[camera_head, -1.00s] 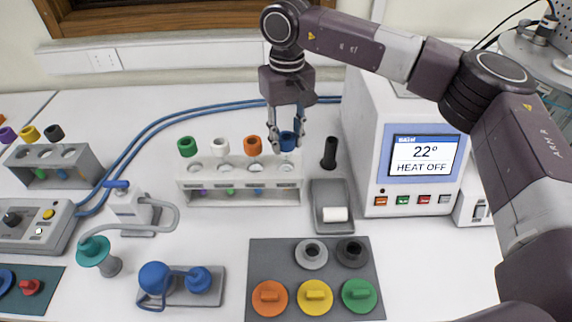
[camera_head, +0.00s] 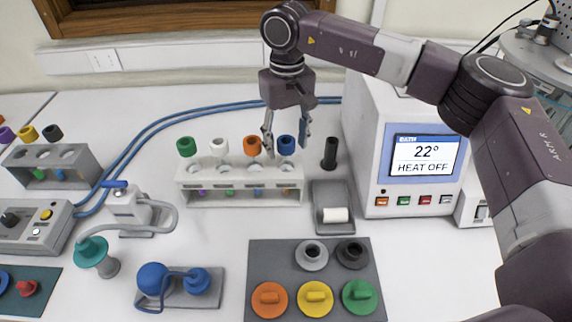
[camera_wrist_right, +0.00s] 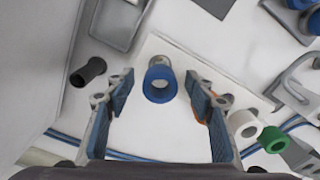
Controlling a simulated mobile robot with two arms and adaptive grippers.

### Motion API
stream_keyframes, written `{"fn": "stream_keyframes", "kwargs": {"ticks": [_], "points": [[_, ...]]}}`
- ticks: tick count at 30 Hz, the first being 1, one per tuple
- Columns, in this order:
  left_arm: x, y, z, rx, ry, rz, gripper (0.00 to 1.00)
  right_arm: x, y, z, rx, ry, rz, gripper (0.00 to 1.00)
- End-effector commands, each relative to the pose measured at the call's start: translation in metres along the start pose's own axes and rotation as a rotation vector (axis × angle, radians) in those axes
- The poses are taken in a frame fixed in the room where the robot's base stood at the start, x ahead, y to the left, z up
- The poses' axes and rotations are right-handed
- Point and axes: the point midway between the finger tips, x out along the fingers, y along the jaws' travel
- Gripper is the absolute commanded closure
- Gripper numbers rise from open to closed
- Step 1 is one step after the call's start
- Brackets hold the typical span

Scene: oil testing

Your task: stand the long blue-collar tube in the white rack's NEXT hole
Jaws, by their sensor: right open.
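The long blue-collar tube (camera_head: 286,146) stands upright in the rightmost hole of the white rack (camera_head: 240,197). Its blue collar also shows in the right wrist view (camera_wrist_right: 160,82), between the two fingers and apart from both. My right gripper (camera_head: 286,147) is over the rack's right end with its fingers spread on either side of the blue collar; it also shows in the right wrist view (camera_wrist_right: 158,110) as open and empty. The tube's lower part is hidden by the rack. My left gripper is not in view.
Orange (camera_head: 253,146), white (camera_head: 219,147) and green (camera_head: 187,147) collared tubes fill the rack's other holes, close to the left finger. A black upright cylinder (camera_head: 330,153) and the heater box (camera_head: 420,165) stand to the right. A grey pad (camera_head: 330,270) with coloured caps lies in front.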

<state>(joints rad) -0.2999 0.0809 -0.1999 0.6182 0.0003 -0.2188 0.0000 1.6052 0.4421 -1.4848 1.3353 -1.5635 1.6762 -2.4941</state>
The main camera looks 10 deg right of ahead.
Motion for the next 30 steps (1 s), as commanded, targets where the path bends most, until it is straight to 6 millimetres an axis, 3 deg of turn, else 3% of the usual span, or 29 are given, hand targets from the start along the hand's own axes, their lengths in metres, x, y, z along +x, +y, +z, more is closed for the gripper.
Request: {"fn": "stream_keyframes", "kwargs": {"ticks": [18, 30], "points": [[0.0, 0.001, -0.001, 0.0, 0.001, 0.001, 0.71, -0.107, -0.001, -0.001, 0.0, 0.003, 0.0, 0.5], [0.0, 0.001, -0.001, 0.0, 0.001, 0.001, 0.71, -0.119, 0.0, 0.0, 0.0, 0.001, -0.001, 0.5]]}}
